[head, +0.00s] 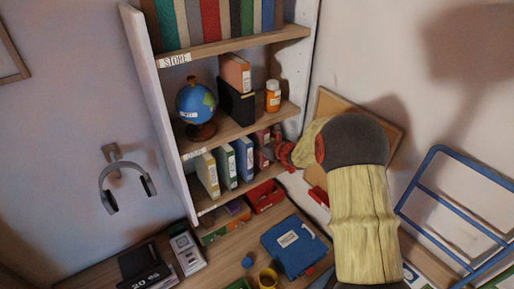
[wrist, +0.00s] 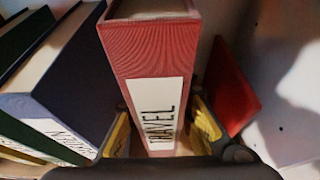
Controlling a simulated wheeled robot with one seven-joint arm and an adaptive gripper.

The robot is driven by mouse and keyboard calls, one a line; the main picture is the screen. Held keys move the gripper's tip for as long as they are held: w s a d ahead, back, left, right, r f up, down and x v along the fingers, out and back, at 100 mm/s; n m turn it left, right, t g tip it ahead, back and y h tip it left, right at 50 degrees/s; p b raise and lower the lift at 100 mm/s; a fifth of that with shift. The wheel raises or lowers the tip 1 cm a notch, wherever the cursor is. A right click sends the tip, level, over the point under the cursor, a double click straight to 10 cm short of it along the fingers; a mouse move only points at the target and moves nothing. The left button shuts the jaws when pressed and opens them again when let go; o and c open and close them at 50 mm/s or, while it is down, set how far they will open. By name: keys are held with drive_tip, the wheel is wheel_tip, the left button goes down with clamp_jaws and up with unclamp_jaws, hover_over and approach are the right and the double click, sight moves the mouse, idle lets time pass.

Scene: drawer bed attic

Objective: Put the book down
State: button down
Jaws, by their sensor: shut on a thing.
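A red book with a white label reading TRAVEL (wrist: 150,62) stands upright in the middle of the wrist view, its spine towards me. My gripper (wrist: 163,120) has one yellow-padded finger on each side of the book's lower spine and is shut on it. In the head view my gripper (head: 287,155) is at the right end of the lower bookshelf row, partly hidden by my arm. Whether the book's base rests on the shelf cannot be seen.
Dark-blue and green books (wrist: 62,82) stand close on the left in the wrist view; a red panel or book (wrist: 232,88) is on the right. The shelf unit (head: 165,120) holds a globe (head: 196,107) and an orange bottle (head: 273,96).

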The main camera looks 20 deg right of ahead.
drive_tip(key=shift+f, duration=1.25)
drive_tip(key=shift+f, duration=0.2)
drive_tip(key=c, duration=1.5)
unclamp_jaws()
drive_tip(key=shift+c, duration=0.2)
